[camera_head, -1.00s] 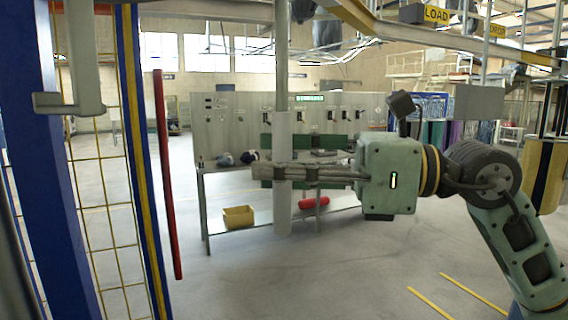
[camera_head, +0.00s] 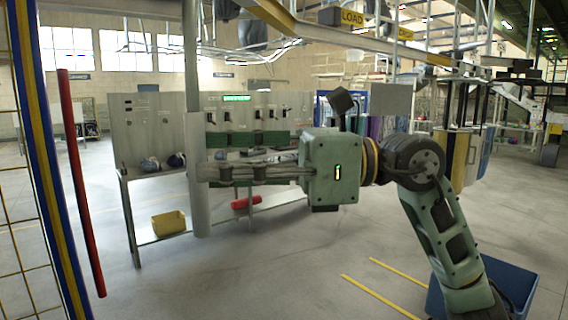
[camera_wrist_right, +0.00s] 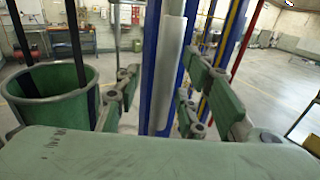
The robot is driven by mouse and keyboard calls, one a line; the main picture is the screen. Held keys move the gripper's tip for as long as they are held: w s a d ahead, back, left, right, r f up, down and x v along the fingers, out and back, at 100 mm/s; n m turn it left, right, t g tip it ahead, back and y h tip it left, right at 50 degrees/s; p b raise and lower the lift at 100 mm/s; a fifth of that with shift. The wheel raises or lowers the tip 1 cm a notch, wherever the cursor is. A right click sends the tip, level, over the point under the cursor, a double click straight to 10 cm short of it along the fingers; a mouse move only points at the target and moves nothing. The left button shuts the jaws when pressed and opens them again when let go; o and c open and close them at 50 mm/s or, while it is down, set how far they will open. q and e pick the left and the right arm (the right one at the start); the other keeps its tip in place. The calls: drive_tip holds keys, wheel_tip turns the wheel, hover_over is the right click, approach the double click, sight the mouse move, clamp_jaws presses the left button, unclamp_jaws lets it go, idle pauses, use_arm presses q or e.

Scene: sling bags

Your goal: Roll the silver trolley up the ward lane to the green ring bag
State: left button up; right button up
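A silver-grey upright tube (camera_head: 198,185) hangs in front of my right gripper (camera_head: 203,172); I take it as the trolley's hanging part, its top being out of view. In the right wrist view the tube (camera_wrist_right: 168,75) stands between the lines of the two green-padded fingers (camera_wrist_right: 162,100), with gaps on both sides. The gripper is open, its fingertips level with the tube in the head view. A green round-mouthed bag (camera_wrist_right: 48,92) with dark straps is at the left of the wrist view. It may be the green ring bag. My left gripper is out of view.
A red bar (camera_head: 82,190) and a blue-yellow post with mesh stand at left. A workbench (camera_head: 160,180) with a yellow bin (camera_head: 168,223) is behind the tube. Overhead rails and a LOAD sign (camera_head: 351,18) are above. Floor with yellow lines (camera_head: 385,285) is open.

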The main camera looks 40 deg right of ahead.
drive_tip(key=v, duration=0.8)
idle(1.1)
